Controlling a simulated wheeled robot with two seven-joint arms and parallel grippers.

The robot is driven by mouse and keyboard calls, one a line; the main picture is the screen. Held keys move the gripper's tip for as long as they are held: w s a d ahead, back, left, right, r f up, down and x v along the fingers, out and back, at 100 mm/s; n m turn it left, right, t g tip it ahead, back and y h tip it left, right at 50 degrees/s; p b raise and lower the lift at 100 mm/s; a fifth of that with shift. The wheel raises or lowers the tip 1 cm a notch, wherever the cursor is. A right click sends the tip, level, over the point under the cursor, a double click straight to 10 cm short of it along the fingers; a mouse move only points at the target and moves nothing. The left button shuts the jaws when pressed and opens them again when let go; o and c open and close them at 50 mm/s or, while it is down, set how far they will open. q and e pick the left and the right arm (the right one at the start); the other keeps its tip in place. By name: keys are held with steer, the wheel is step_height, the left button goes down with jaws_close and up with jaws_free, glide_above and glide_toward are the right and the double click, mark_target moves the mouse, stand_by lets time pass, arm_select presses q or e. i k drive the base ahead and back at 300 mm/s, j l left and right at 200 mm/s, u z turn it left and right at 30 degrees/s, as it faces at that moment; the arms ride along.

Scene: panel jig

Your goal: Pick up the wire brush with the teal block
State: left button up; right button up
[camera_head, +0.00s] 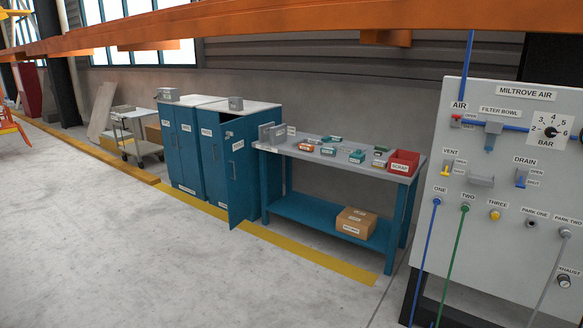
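Several small brush-like items lie on the grey top of a blue workbench (345,166), at the middle right of the head view. Some have teal blocks: one near the back (332,139), one in the middle (328,151) and one toward the right (357,156). Others look red or orange, such as one at the left (306,147) and one near the red bin (378,163). They are too small to tell which teal one is the wire brush. Neither of my grippers is in view.
A red scrap bin (404,161) sits at the bench's right end. A cardboard box (356,222) is on its lower shelf. A blue cabinet door (240,170) stands open left of the bench. An air panel (505,190) stands at the right. The floor in front (150,255) is clear.

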mark_target(326, 151)
steer(key=i, duration=2.65)
steer(key=i+j+z, duration=0.1)
steer(key=i, duration=1.25)
steer(key=i+j, duration=0.1)
steer(key=i, duration=1.25)
